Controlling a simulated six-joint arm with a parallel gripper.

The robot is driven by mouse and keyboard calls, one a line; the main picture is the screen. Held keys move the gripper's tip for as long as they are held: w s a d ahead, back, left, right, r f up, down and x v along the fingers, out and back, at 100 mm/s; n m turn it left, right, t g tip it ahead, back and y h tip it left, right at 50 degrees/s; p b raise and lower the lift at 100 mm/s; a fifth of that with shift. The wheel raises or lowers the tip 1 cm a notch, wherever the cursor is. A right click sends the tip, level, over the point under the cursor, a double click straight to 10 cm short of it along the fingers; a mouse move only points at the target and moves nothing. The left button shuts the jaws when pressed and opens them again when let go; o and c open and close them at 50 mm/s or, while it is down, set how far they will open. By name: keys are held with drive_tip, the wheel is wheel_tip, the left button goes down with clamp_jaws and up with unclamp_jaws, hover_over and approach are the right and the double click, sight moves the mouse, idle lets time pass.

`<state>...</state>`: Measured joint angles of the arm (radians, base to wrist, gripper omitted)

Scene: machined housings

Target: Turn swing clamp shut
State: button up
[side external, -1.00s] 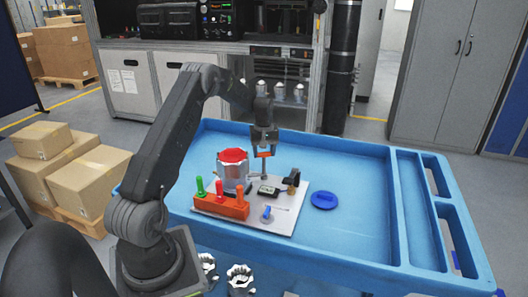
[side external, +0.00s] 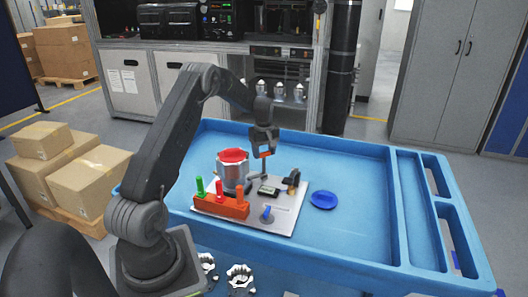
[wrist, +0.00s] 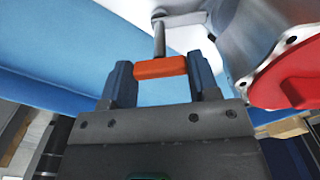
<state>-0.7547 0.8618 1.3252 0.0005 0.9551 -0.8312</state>
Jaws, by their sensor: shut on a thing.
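The swing clamp's orange handle (wrist: 160,68) sits crosswise between my gripper's two fingers (wrist: 162,80) in the wrist view, with both fingers against its ends. A grey metal rod (wrist: 159,40) runs from the handle to a pale base piece. In the side view my gripper (side external: 264,146) is over the back of the white plate (side external: 290,222), shut on the handle. The metal housing with a red top (side external: 234,173) stands just left of the clamp; it also shows in the wrist view (wrist: 250,40). The clamp's lower end is hard to make out.
An orange block (side external: 225,206) with green and red pegs stands at the plate's front left. A blue disc (side external: 324,200) lies right in the blue tray (side external: 360,235).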

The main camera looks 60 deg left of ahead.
drive_tip(key=o, duration=0.9)
wheel_tip(320, 180, up, 14)
drive_tip(key=shift+f, duration=0.1)
idle(0.3)
